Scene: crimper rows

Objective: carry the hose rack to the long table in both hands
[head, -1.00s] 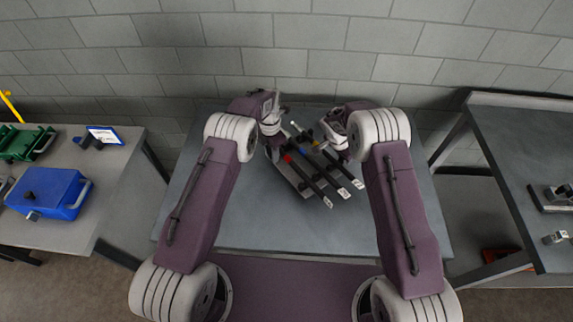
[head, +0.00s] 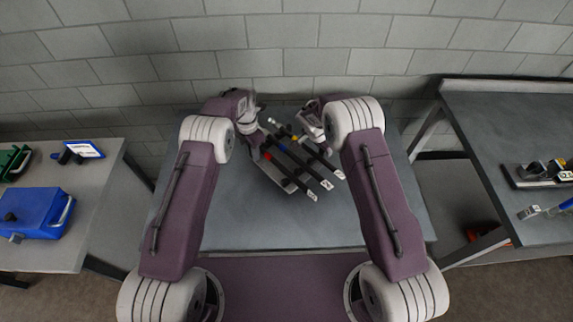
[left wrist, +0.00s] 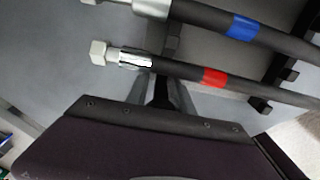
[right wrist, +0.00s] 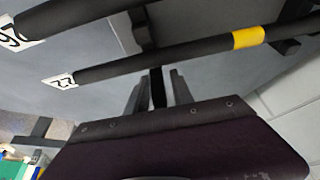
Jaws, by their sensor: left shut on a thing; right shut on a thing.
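The hose rack (head: 268,170) is a grey frame carrying black hoses with red, blue and yellow bands and white number tags. It is over the middle grey table; I cannot tell whether it touches the top. My left gripper (head: 258,142) is shut on its left side and my right gripper (head: 318,140) on its right side. In the left wrist view the jaws (left wrist: 163,92) close beneath the red-banded hose (left wrist: 185,70). In the right wrist view the jaws (right wrist: 157,88) close beside the yellow-banded hose (right wrist: 190,50). The arms partly hide the rack.
The middle table (head: 270,225) is bare in front of the rack. A left table (head: 90,215) holds a blue box (head: 38,212) and a green item (head: 12,162). A right table (head: 490,145) holds a dark holder (head: 540,175) with metal parts. A block wall (head: 290,60) stands behind.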

